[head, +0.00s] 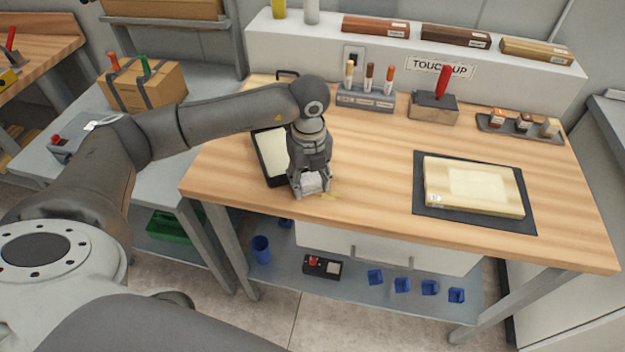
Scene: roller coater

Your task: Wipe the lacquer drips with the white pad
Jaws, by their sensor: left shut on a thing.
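My left gripper (311,190) is shut on the white pad (312,182), low over the front left part of the wooden bench (375,207). The pad shows between the fingers, at or just above the wood; I cannot tell if it touches. Yellowish lacquer drips (331,195) show on the bench just right of the gripper. The gripper may hide more of them. A black tray with a pale inside (270,158) lies just left of and behind the gripper, partly hidden by my arm. My right gripper is not in view.
A pale wooden panel (470,187) lies on a dark mat (427,205) at right. Behind stand a marker rack (365,98), a block with a red-handled tool (434,107) and a tray of small bottles (520,127). The bench between gripper and mat is clear.

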